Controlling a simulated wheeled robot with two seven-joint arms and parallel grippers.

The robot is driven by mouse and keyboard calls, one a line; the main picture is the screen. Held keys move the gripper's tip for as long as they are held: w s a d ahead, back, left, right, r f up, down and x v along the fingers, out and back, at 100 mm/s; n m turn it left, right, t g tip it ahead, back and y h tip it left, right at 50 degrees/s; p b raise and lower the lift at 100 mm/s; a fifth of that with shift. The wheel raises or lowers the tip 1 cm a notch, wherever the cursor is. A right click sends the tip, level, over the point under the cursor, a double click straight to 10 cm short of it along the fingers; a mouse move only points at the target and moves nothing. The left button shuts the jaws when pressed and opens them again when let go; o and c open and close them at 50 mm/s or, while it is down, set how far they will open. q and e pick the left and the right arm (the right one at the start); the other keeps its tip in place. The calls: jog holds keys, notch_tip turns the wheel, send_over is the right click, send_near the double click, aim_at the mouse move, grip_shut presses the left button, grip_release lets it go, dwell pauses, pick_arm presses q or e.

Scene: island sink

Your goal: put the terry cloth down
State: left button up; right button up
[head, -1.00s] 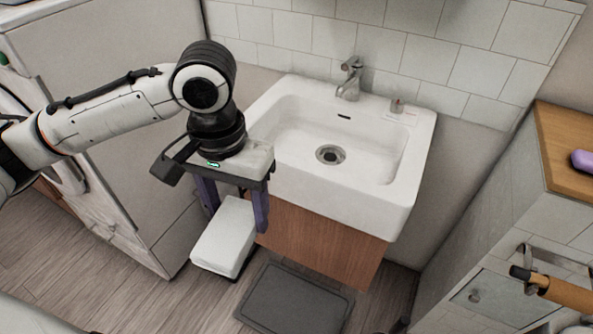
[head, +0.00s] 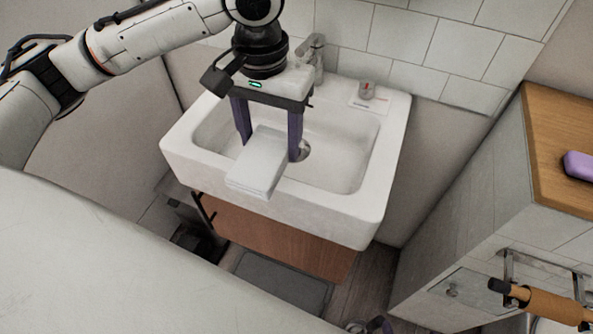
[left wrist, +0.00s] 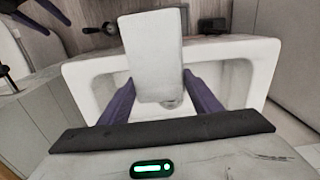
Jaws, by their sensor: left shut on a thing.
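The terry cloth (head: 262,162) is a white, flat, folded block. My left gripper (head: 270,150) is shut on it, with one purple finger at each side. The cloth shows over the front part of the white sink (head: 385,170), its near end reaching toward the front rim. I cannot tell whether it touches the sink. In the left wrist view the cloth (left wrist: 152,50) sticks out from between the fingers (left wrist: 155,100), with the sink (left wrist: 262,75) around it.
A faucet (head: 316,55) and a small item with a red mark (head: 367,90) stand at the sink's back. A wooden counter (head: 550,150) with a purple object (head: 580,166) is at right. A dark mat (head: 275,283) lies on the floor below. The basin's right side is clear.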

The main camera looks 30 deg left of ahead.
pick_arm(q)
jog(key=w+a+r+n+p, duration=0.3)
jog(key=w+a+r+n, duration=0.1)
jog(key=w+r, duration=0.75)
jog(key=f+b, duration=0.1)
jog(key=f, duration=0.6)
jog(key=f+b, duration=0.1)
jog(key=f, duration=0.6)
jog(key=f+b, duration=0.2)
jog(key=f, duration=0.5)
jog(key=shift+s+f, duration=0.2)
jog(key=shift+s, duration=0.05)
notch_tip(320, 180, down, 5)
jog(key=shift+f+b, duration=0.2)
jog(key=shift+b, duration=0.1)
jog(key=shift+f, duration=0.25)
pick_arm(e)
jog(key=shift+w+a+f, duration=0.15)
jog(key=shift+w+f, duration=0.05)
jog(key=shift+w, duration=0.2)
jog(key=shift+r, duration=0.1)
pick_arm(q)
jog(key=o, duration=1.1)
jog(key=shift+f, duration=0.1)
jog(key=shift+c, duration=0.2)
